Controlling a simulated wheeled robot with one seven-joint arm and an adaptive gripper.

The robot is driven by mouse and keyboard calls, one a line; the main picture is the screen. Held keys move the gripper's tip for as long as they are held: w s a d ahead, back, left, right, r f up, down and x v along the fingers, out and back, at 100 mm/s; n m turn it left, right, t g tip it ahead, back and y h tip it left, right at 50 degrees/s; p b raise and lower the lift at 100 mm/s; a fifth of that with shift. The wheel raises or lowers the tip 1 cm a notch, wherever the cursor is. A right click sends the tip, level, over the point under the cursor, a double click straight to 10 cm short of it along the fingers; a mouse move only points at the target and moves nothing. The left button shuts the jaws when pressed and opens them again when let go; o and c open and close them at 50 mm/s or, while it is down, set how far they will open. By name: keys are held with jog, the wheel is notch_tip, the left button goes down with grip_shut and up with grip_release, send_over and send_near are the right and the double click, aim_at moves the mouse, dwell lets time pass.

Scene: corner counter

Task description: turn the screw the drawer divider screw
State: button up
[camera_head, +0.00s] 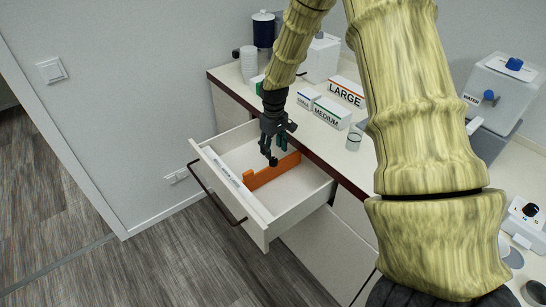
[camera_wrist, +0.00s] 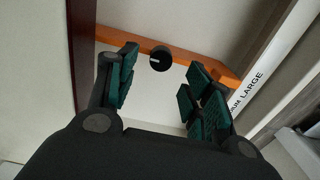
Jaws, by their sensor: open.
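The open white drawer (camera_head: 297,212) sticks out below the counter. An orange divider (camera_head: 262,177) stands across it; it also spans the top of the wrist view (camera_wrist: 200,55). The drawer divider screw (camera_wrist: 160,59) is a round black knob with a short white mark, on the divider. In the head view I cannot tell the screw apart from my dark fingers. My gripper (camera_head: 275,147) hangs over the drawer near the divider. Its green-padded fingers (camera_wrist: 163,84) are open and empty. The screw shows in the gap between them, near the left finger and apart from it.
A label strip (camera_head: 222,168) runs along the drawer's front wall, beside the dark handle (camera_head: 213,195). On the counter stand boxes marked LARGE (camera_head: 346,92) and MEDIUM (camera_head: 331,113), a small glass (camera_head: 354,140) and a water tank (camera_head: 506,88). The floor before the drawer is clear.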

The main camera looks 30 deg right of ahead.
aim_at(273, 159)
jog(key=shift+f+p, duration=0.45)
jog(key=shift+f, duration=2.2)
jog(key=shift+c, duration=0.4)
jog(key=c, duration=1)
